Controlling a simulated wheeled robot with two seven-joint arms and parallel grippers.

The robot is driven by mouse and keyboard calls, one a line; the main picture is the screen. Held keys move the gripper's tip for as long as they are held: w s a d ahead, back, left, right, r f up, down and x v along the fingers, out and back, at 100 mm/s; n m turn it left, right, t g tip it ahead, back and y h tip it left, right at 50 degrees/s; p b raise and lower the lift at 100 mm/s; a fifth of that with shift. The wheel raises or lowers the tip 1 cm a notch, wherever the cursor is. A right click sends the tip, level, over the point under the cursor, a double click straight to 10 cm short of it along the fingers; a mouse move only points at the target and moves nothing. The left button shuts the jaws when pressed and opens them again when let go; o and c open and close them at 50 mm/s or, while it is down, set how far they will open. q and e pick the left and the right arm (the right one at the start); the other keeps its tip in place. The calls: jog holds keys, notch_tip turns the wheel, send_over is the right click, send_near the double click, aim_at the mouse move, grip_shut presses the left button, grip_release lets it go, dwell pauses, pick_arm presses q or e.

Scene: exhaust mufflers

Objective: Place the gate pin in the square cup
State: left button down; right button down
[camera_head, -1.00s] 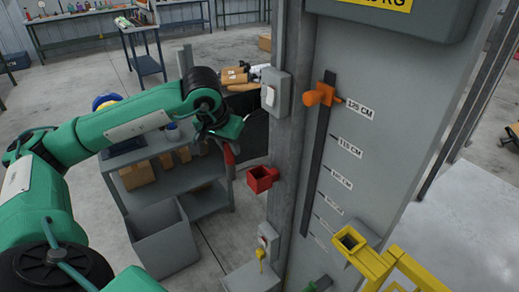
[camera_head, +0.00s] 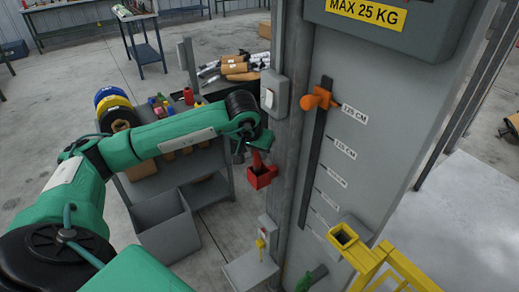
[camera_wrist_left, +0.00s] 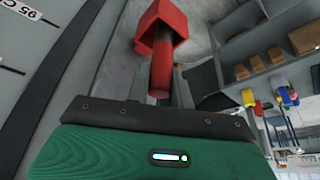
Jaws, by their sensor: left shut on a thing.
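The red gate pin (camera_head: 257,160) hangs below my left gripper (camera_head: 254,148), which is shut on it. In the head view its lower end meets the opening of the red square cup (camera_head: 263,179) on the grey post. In the left wrist view the dark red pin (camera_wrist_left: 162,68) runs toward the red cup (camera_wrist_left: 168,22) and overlaps it. I cannot tell how far its tip is inside. The fingers are mostly hidden behind the wrist. My right gripper is not in view.
A grey switch box (camera_head: 274,93) is on the post above the cup. An orange clamp (camera_head: 318,98) sits on the marked panel to the right. A yellow bracket (camera_head: 365,257) stands lower right. A grey shelf cart (camera_head: 205,190) and bin (camera_head: 165,228) are to the left.

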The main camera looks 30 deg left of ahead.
pick_arm(q)
jog(key=shift+w+d+f+p, duration=0.15)
jog(key=shift+w+f+p, duration=0.2)
jog(key=shift+f, duration=0.1)
jog(key=shift+f, duration=0.1)
jog(key=c, duration=1.2)
grip_release()
jog(key=shift+c, duration=0.2)
